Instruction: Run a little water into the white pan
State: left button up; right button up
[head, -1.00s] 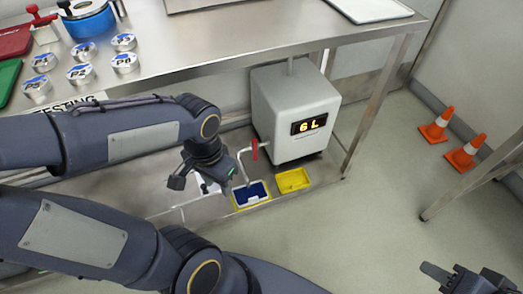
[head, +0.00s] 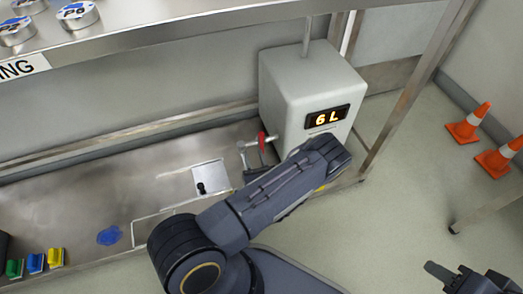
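The grey water box (head: 312,85) reads "6 L" and stands on the lower shelf. A pale pipe with a red handle (head: 263,141) sticks out of its left side. My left arm crosses in front of the box, covering the area under the pipe; its gripper is mostly hidden, perhaps the dark piece (head: 250,176) just below the handle. I cannot tell whether it touches the handle. A white square piece (head: 211,177) with a black knob lies left of the pipe; I cannot tell whether it is the pan. My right gripper (head: 462,273) is empty at the bottom right, fingers apart.
A yellow edge (head: 320,189) shows behind my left arm. A blue patch (head: 109,236) and green, blue and yellow blocks (head: 36,262) are at the lower left. The upper table (head: 150,50) overhangs the shelf. Orange cones (head: 469,123) stand on the floor at right.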

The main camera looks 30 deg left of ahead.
aim_at(262, 146)
pick_arm(q)
notch_tip(262, 146, down, 6)
jog(key=d+m+t+h, duration=0.2)
jog(key=d+m+h, duration=0.1)
jog(key=m, duration=0.1)
jog(key=shift+h, duration=0.4)
jog(key=b+x, duration=0.1)
jog(key=x, duration=0.2)
jog(key=b+x, duration=0.2)
jog(key=x, duration=0.2)
jog(key=shift+w+a+r, duration=0.1)
jog(key=shift+w+r, duration=0.1)
jog(key=shift+w, duration=0.1)
jog(key=shift+w+a+r, duration=0.1)
jog(key=shift+w+a, duration=0.1)
jog(key=shift+w, duration=0.2)
jog(key=shift+c, duration=0.4)
grip_shut()
